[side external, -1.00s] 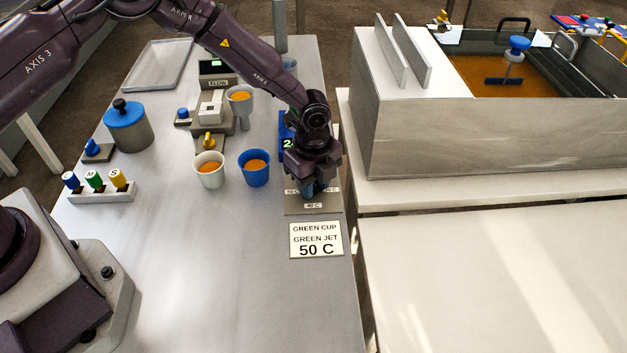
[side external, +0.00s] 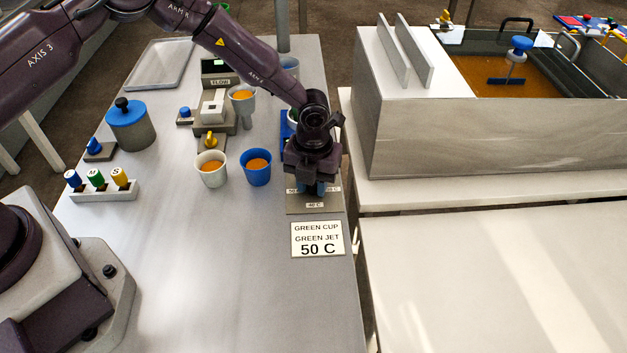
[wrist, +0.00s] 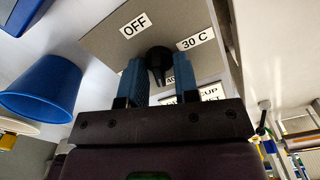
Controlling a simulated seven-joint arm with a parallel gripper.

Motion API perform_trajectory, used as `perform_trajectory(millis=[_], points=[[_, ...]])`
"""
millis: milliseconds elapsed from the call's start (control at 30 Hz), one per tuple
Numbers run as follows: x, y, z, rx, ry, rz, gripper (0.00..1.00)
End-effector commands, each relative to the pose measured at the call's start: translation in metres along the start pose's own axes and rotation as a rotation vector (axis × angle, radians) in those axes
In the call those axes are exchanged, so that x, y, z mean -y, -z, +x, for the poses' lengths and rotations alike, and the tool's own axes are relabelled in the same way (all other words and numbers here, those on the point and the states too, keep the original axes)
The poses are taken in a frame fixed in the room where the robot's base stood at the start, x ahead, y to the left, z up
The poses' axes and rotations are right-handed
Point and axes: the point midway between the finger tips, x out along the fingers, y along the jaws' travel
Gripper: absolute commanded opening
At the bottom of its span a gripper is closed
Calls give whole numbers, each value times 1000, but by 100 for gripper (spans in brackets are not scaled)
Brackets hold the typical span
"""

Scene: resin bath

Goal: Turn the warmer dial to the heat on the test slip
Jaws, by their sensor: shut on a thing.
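The warmer dial (wrist: 158,63) is a black knob on a grey plate (wrist: 98,40), between my blue fingertips in the wrist view. My gripper (side external: 321,188) is shut on it, pointing down. The plate shows OFF and 30 C labels; a 40 C label is partly hidden behind the fingers. I cannot tell exactly which label the dial points to. In the side view my gripper hides the dial, and the plate's near edge (side external: 313,209) shows a 40 C label. The test slip (side external: 317,240) lies just in front and reads GREEN CUP, GREEN JET, 50 C.
A blue cup (side external: 256,168) and a white cup (side external: 211,170), both with orange contents, stand left of the plate. A resin bath (side external: 490,75) stands at the right, across a gap from the table. The table's front is clear.

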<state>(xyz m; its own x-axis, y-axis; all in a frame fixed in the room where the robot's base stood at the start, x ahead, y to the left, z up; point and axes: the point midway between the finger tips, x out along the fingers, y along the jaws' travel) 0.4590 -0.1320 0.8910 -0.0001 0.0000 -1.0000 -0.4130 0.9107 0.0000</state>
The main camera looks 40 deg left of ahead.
Motion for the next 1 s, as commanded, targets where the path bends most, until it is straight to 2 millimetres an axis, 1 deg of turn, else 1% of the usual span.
perform_trajectory(millis=[700, 1000], points=[[-3, -1, 0, 1, 0, 681, 5], [-4, -2, 0, 0, 1, 947, 5]])
